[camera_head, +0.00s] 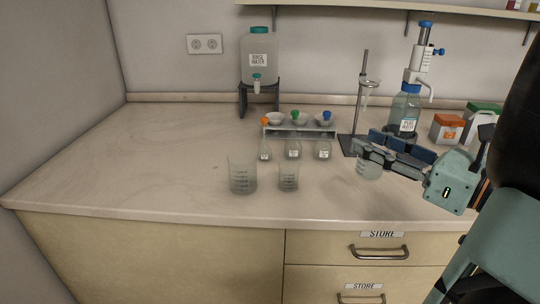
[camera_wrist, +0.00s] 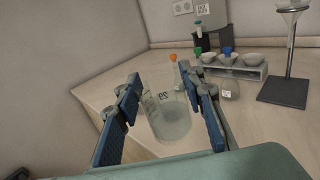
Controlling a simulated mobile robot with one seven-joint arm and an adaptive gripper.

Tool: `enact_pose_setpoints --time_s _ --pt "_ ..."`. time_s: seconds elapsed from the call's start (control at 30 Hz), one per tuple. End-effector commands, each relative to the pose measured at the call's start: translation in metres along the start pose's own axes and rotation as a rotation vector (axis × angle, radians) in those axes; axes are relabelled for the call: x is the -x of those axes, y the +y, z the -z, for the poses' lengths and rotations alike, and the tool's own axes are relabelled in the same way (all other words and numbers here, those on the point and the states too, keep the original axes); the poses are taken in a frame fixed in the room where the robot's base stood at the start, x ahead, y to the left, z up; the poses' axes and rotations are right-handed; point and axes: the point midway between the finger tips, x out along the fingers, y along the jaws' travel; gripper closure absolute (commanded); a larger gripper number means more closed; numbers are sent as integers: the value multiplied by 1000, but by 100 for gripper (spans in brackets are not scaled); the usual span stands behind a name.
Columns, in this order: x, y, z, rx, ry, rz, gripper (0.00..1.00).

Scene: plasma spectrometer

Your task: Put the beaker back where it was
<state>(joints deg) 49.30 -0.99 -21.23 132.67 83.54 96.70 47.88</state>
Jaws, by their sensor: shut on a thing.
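My gripper (camera_head: 372,147) reaches in from the right over the counter. It is shut on a clear glass beaker (camera_head: 368,168), which shows below the fingers in the head view. In the wrist view, the beaker (camera_wrist: 168,118) sits upright or nearly so between the two blue-padded fingers of my gripper (camera_wrist: 166,75), with dark markings on its wall. I cannot tell whether its base touches the counter. Two other clear beakers stand on the counter to the left, a wider one (camera_head: 242,177) and a narrower one (camera_head: 288,178).
A small rack (camera_head: 300,132) with bowls has labelled flasks before it. A funnel stand (camera_head: 364,100) and dispenser bottle (camera_head: 405,110) stand behind my gripper. A rinse-water tank (camera_head: 259,58) is at the back. The counter's left side (camera_head: 150,160) is clear; drawers lie below its front edge.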

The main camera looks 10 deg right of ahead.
Motion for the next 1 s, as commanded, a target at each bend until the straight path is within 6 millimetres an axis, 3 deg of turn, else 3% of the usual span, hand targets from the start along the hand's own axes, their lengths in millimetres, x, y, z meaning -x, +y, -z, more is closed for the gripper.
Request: enact_pose_setpoints --time_s 0.17,0.47,0.6,1.0 --pt "-16 -5 10 -3 1 -9 94" --pt "-85 -32 45 -3 2 -10 94" --pt "-105 -41 72 -5 1 -6 94" --pt "-129 -51 101 -2 0 -4 94"
